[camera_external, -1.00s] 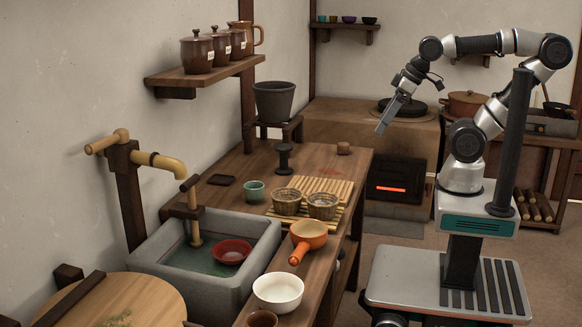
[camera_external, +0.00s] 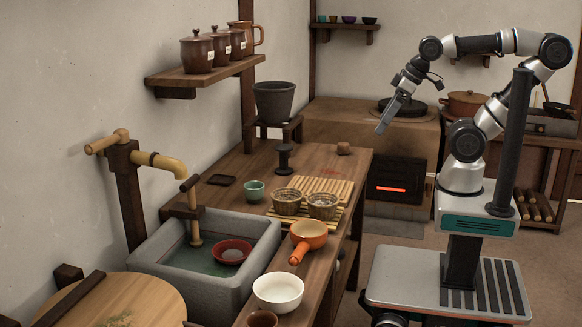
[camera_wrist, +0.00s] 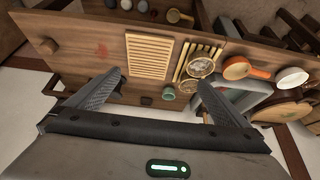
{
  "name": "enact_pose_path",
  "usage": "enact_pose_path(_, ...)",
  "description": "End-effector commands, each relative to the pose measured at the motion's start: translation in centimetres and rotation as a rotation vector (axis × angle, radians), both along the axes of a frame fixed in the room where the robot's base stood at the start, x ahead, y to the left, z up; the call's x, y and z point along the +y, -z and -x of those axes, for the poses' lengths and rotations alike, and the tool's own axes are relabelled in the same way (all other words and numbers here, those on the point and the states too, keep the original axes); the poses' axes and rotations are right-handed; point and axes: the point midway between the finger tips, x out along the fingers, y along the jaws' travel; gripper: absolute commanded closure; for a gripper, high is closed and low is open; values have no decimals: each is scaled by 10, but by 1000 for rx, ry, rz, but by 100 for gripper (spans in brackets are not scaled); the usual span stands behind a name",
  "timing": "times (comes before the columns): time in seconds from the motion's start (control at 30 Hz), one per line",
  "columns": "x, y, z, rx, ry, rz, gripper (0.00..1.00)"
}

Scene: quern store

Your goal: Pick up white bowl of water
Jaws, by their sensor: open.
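The white bowl (camera_external: 278,292) stands upright on the front end of the wooden counter, to the right of the stone sink. Its inside looks pale and I cannot tell whether water is in it. It also shows in the wrist view (camera_wrist: 292,77) at the far right. My gripper (camera_external: 381,131) is raised in the air, well behind and to the right of the bowl, pointing down. In the wrist view my gripper (camera_wrist: 160,82) has its two fingers wide apart with nothing held between them.
An orange pan (camera_external: 309,236) sits just behind the bowl and a brown cup (camera_external: 262,319) just in front. Two woven baskets (camera_external: 287,202) and a green cup (camera_external: 254,191) stand farther back. The stone sink (camera_external: 262,243) holds a red bowl (camera_external: 231,251). Open floor lies right of the counter.

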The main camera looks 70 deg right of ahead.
Motion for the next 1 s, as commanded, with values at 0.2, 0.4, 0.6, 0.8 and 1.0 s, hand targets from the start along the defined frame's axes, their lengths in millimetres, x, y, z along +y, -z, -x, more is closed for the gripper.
enact_pose_path(0.2,0,0,0,0,0,0,0)
enact_pose_path(0.4,0,0,0,0,0,0,0)
enact_pose_path(0.6,0,0,0,0,0,0,0)
enact_pose_path(0.8,10,-8,-13,12,-16,-9,0)
enact_pose_path(1.0,75,-35,-81,67,-75,-43,0)
